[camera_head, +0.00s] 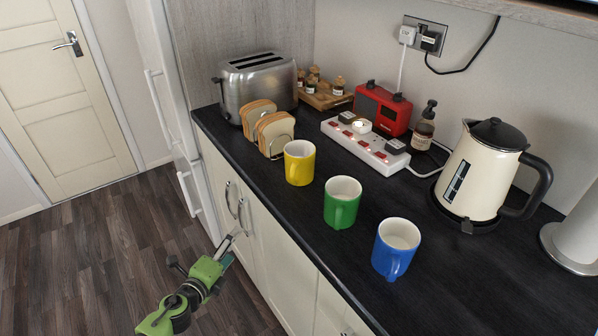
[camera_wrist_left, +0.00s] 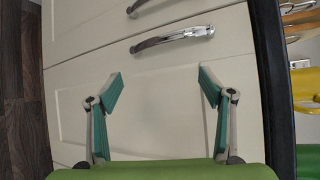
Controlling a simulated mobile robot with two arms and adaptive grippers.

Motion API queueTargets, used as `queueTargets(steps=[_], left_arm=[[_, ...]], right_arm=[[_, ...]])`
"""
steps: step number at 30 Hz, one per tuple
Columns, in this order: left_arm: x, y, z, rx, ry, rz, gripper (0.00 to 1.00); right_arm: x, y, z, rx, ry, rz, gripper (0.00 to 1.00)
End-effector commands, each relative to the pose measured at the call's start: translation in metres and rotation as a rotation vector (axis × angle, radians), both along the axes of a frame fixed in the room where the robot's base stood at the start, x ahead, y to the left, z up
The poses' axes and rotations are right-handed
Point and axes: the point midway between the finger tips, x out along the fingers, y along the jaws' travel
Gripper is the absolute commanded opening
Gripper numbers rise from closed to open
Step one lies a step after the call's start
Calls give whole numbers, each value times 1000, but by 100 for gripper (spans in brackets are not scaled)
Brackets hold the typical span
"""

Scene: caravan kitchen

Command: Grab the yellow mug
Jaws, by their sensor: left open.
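The yellow mug (camera_head: 299,163) stands upright on the dark counter, left of the green mug and in front of the toast rack. Part of it shows at the right edge of the left wrist view (camera_wrist_left: 304,88). My left gripper (camera_head: 236,240) is below the counter edge, in front of the cabinet doors, apart from the mug. In the left wrist view its two fingers (camera_wrist_left: 160,90) are spread wide with nothing between them, facing a cabinet door. My right gripper does not show in either view.
A green mug (camera_head: 342,203) and a blue mug (camera_head: 396,249) stand right of the yellow one. Toast slices in a rack (camera_head: 274,150), a toaster (camera_head: 258,85), a power strip (camera_head: 365,144) and a kettle (camera_head: 480,175) stand behind. Cabinet handles (camera_head: 243,214) stick out near my left gripper.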

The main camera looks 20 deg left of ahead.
Motion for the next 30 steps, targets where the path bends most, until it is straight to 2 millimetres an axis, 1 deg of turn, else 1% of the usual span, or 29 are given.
queueTargets(steps=[1,2,3,5,6,7,9,10,12,16,20,30], left_arm=[[18,-11,57,158,-113,-96,73],[24,-19,86,247,-171,-144,73],[29,-30,122,360,-243,-196,73],[31,-47,169,517,-341,-262,73],[30,-58,198,621,-403,-299,73],[28,-67,217,697,-444,-325,73],[24,-82,245,864,-510,-384,73],[23,-87,251,929,-526,-408,73],[22,-92,256,1055,-536,-457,73],[25,-93,255,1184,-529,-509,73],[36,-97,255,1213,-525,-516,73],[89,-120,255,1208,-526,-516,73]], right_arm=[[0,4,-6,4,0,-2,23],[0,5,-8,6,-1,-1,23],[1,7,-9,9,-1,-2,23],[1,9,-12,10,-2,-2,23],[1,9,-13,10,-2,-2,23],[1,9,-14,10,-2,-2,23],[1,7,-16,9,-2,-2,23],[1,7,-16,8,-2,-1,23],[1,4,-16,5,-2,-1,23],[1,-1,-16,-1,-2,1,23],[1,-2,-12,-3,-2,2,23],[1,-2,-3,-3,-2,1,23]])
